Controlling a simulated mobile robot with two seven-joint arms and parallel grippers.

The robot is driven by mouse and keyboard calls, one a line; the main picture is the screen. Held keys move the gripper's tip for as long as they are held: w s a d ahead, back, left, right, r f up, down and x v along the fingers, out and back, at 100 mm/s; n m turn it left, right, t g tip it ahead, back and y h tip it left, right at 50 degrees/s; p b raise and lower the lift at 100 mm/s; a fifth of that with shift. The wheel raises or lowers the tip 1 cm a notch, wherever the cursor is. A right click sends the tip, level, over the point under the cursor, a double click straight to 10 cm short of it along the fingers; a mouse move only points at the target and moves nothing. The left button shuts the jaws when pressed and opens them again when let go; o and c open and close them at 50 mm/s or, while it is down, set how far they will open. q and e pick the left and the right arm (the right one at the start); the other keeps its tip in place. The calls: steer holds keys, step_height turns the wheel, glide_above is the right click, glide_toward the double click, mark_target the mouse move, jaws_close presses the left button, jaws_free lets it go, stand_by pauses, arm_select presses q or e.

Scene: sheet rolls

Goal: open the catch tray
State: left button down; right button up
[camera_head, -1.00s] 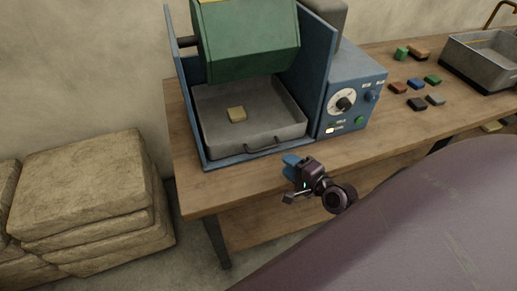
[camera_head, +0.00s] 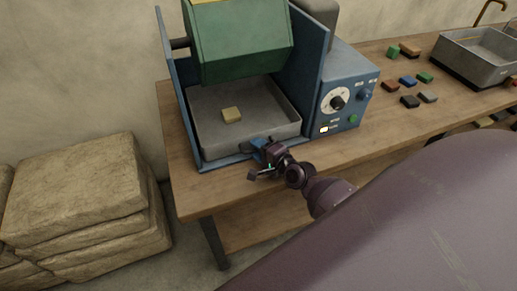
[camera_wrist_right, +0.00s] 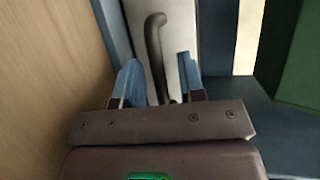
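In the right wrist view, the dark curved handle (camera_wrist_right: 154,45) lies between the two blue fingers of the right gripper (camera_wrist_right: 159,72). The fingers are apart, with gaps to the handle on both sides. The tray's pale front (camera_wrist_right: 180,25) shows behind the handle. My left gripper is not in view.
The green drum (camera_head: 240,40) hangs over the tray between blue side walls. A control box (camera_head: 345,95) with a dial stands to the right. Several coloured blocks and a metal basin (camera_head: 470,60) are further right. Stacked sacks (camera_head: 75,190) stand left of the wooden table (camera_head: 190,205).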

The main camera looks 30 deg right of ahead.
jaws_close()
steer(key=shift+s, duration=0.15)
steer(key=s+a+p, duration=0.1)
steer(key=s+a, duration=0.1)
steer(key=s, duration=0.9)
steer(key=s+a+p, duration=0.1)
steer(key=s+a, duration=0.2)
steer(key=s, duration=0.8)
steer(key=shift+a+p, duration=0.2)
steer(key=shift+p, duration=0.1)
steer(key=shift+s, duration=0.1)
